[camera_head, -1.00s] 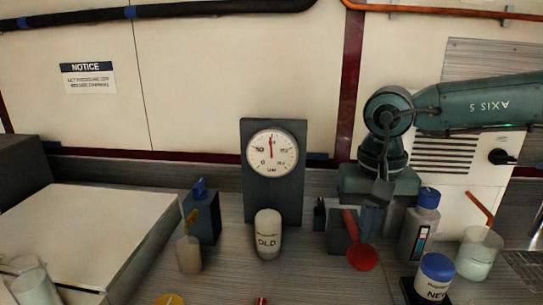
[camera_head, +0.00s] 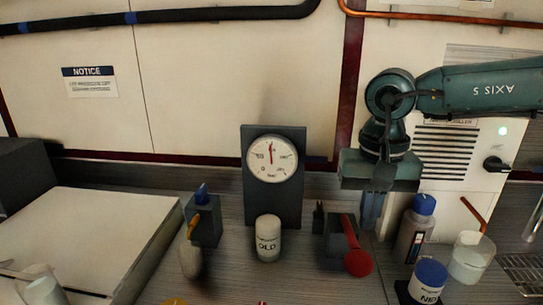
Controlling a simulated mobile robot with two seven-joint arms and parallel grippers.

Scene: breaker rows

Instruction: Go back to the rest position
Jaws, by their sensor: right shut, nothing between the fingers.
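My right arm comes in from the right, a green arm with "AXIS 5" on it. My right gripper (camera_head: 371,212) points down above the back right of the bench. Its fingers are close together with nothing visible between them. It hangs just behind and right of the red-handled block (camera_head: 340,238), and left of the blue-capped bottle (camera_head: 415,230). I cannot tell whether it is clear of them in depth. My left gripper is out of view.
A dial gauge (camera_head: 272,160) stands at the bench's back, with the OLD jar (camera_head: 268,240) before it. A blue-handled block (camera_head: 203,222) is left, the NEW jar (camera_head: 428,280) and a beaker (camera_head: 469,258) right. A controller cabinet (camera_head: 460,165) stands behind my arm.

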